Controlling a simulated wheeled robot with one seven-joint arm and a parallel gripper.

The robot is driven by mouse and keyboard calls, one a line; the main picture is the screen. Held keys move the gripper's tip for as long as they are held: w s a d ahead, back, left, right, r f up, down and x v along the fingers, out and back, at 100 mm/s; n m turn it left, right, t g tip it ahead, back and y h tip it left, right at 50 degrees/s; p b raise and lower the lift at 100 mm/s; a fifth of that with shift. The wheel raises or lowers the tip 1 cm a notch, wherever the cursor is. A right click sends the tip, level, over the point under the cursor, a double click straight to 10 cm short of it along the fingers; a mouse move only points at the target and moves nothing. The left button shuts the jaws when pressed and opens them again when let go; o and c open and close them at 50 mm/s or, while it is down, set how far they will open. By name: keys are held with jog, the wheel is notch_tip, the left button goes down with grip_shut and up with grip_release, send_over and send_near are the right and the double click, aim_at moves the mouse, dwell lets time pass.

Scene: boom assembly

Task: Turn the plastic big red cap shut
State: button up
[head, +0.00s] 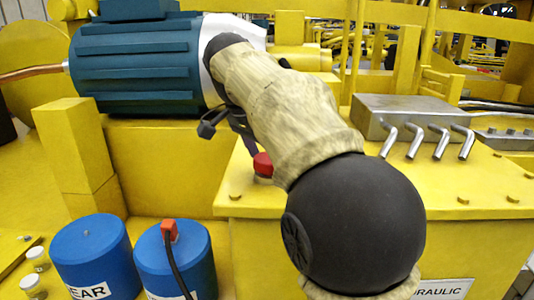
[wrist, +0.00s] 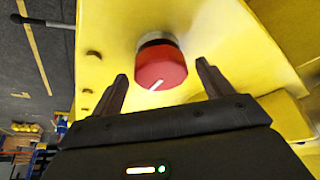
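The big red cap (head: 263,164) sits on the top of the yellow hydraulic box (head: 455,188), partly hidden behind my arm in the head view. In the wrist view the red cap (wrist: 160,65) shows whole, with a white line on its face and a dark and silvery neck behind it. My gripper (wrist: 160,80) is open, one finger on each side of the cap's near edge. The fingers look apart from the cap. In the head view my gripper (head: 226,122) is small and dark, above and left of the cap, mostly hidden by my arm.
A teal motor (head: 135,65) lies behind and left of my gripper. A grey metal block (head: 410,112) with several bent pipes stands on the box to the right. Two blue canisters (head: 95,250) stand at the lower left. Small bolts dot the box top.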

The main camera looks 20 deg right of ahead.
jog(key=shift+r, duration=0.1)
jog(key=p+v, duration=0.1)
jog(key=v, duration=1)
jog(key=shift+a+r, duration=0.2)
jog(key=shift+r, duration=0.15)
jog(key=shift+d, duration=0.1)
